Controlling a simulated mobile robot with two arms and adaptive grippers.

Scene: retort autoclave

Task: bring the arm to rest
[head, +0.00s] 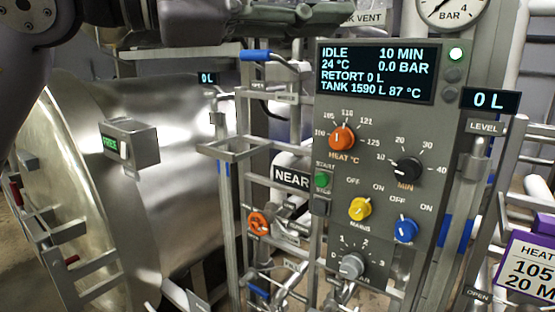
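My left arm comes in from the top left and crosses the upper edge. Its dark gripper (300,18) is at the top centre, above the blue-handled lever (256,56) and left of the vent sign (365,18), which it partly covers. The fingers are seen edge-on and partly cut off, so I cannot tell whether they are open or shut. No held object shows. My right gripper is not in view.
The control panel's display (376,72) reads IDLE, 0.0 BAR. Below are an orange heat knob (342,138), a black minutes knob (407,169), yellow (360,209) and blue (405,229) knobs. The steel retort (175,170) fills the left; pipes and an orange handwheel (258,223) crowd the middle.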

